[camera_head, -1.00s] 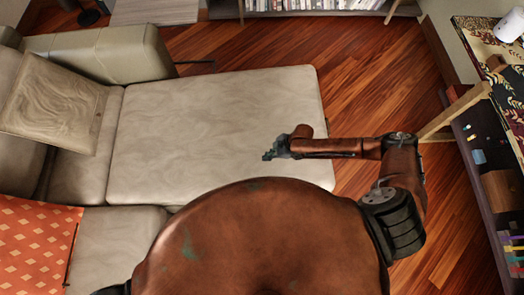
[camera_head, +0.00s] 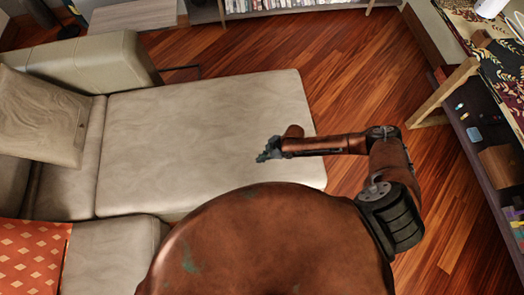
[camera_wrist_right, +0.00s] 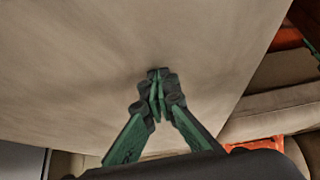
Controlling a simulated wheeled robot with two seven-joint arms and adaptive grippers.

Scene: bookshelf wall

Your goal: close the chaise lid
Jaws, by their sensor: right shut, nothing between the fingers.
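The chaise lid (camera_head: 190,125) is the wide beige cushion top of the sofa's long section, in the middle of the head view. It looks flat and level with the sofa; any gap under it cannot be made out. It also fills most of the right wrist view (camera_wrist_right: 80,65). My right gripper (camera_head: 262,156) is over the right part of the lid, shut and empty. In the right wrist view its green fingers meet (camera_wrist_right: 157,85) in front of the beige surface; whether they touch it I cannot tell. My left gripper is not in view.
A beige pillow (camera_head: 40,115) and a patterned orange cushion (camera_head: 30,260) lie on the sofa at left. A shelf with books (camera_head: 290,5) stands at the back. A desk with shelves (camera_head: 490,130) stands at right. Wooden floor (camera_head: 345,75) is free between chaise and desk.

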